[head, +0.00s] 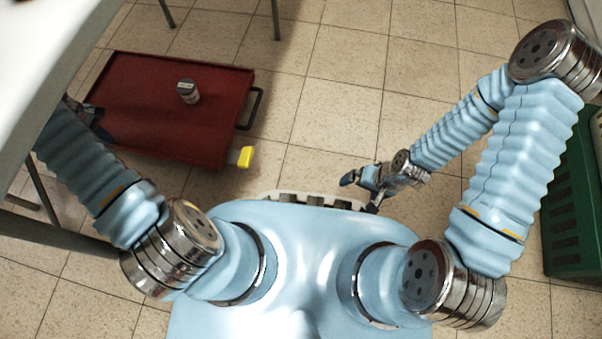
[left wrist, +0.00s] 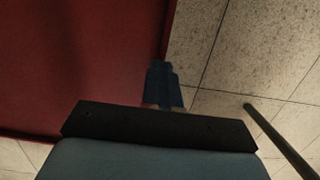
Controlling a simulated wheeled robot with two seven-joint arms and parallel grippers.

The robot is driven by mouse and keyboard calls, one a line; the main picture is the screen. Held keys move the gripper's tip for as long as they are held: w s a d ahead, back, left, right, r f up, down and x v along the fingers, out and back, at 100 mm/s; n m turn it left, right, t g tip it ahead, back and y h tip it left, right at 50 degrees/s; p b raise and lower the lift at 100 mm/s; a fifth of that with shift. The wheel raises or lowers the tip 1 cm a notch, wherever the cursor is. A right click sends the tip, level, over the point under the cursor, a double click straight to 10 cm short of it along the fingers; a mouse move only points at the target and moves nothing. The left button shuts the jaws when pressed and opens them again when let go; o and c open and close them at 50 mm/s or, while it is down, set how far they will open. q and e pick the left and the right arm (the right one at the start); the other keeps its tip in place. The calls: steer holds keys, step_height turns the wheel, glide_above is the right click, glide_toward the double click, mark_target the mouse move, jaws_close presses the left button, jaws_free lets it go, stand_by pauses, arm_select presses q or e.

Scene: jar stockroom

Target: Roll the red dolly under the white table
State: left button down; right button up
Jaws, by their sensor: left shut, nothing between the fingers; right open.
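The red dolly (head: 150,115) stands on the floor beside the white table (head: 45,55), close to the table's edge in the head view. It has a black handle (head: 256,108) and a yellow tab (head: 241,157) at its right end. A small jar (head: 188,91) stands on it. My left gripper (head: 100,128) is at the dolly's left end by the table. In the left wrist view its fingers (left wrist: 163,85) are shut and empty at the edge of the dolly (left wrist: 80,60); I cannot tell whether they touch it. My right gripper (head: 362,188) is open and empty, away from the dolly.
A green crate (head: 572,215) stands at the right. Table legs (head: 45,190) stand at the left, near my left arm; a thin leg or bar (left wrist: 280,138) shows in the left wrist view. The tiled floor (head: 335,90) right of the dolly is clear.

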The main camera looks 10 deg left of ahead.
arm_select(q)
steer(key=shift+s+d+r+p, duration=0.15)
steer(key=shift+d+r+p, duration=0.05)
steer(key=shift+p, duration=0.25)
step_height(320, 180, up, 7)
steer(key=a+p, duration=0.1)
steer(key=shift+a, duration=0.2)
